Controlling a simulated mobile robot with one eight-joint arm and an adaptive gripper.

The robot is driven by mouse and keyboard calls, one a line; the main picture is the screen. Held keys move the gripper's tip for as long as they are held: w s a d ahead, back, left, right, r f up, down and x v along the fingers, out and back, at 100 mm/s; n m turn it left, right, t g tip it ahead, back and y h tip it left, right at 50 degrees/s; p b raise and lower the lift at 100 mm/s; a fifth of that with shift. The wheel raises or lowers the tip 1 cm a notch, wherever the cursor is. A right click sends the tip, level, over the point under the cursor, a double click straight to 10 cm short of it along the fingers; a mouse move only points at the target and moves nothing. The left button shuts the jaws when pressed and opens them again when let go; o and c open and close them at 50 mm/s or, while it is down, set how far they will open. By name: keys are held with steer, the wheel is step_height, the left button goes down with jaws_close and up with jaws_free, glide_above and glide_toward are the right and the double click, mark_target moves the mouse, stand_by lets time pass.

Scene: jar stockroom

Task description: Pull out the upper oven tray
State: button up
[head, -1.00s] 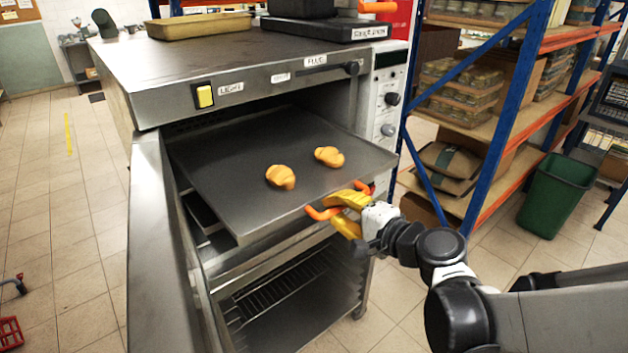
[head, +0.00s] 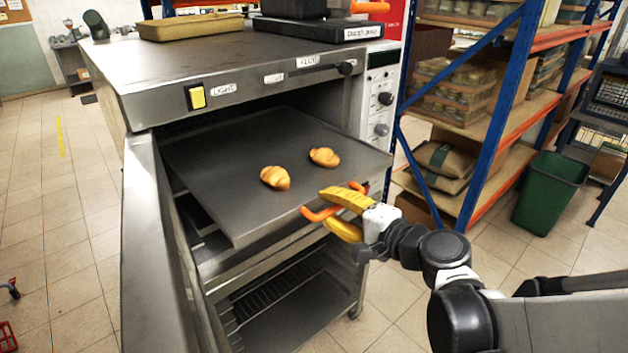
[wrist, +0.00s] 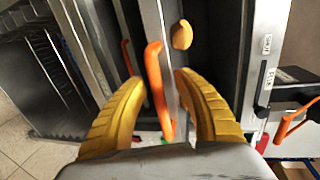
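The upper oven tray (head: 215,165) is a flat grey sheet that sticks well out of the oven opening, with two brown rolls (head: 275,177) (head: 324,157) on it. Its orange handle (head: 318,214) is on the front edge. My gripper (head: 326,208) is at that handle, its yellow fingers spread. In the wrist view the upright-looking orange handle (wrist: 155,85) lies between the two open fingers (wrist: 158,80), with gaps visible on both sides. Part of the handle is hidden behind the upper finger in the head view.
The oven door (head: 150,245) stands open along the left side. A wire rack (head: 270,300) sits in the stand below. To the right are a blue-and-orange shelf (head: 495,115) and a green bin (head: 550,192). A second orange handle (wrist: 126,57) shows in the wrist view.

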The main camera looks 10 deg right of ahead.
steer(key=v, duration=1.1)
steer(key=shift+a, duration=0.1)
steer(key=s+f+n+g+h, duration=0.5)
steer(key=s+f+n, duration=0.1)
steer(key=f+n, duration=0.15)
steer(key=d+n+h, duration=0.1)
steer(key=s+d+n+h, duration=0.2)
steer(key=d, duration=0.1)
steer(key=shift+r+n+g+h, duration=0.15)
steer(key=shift+n+g+h, duration=0.2)
steer(key=shift+g+h, duration=0.05)
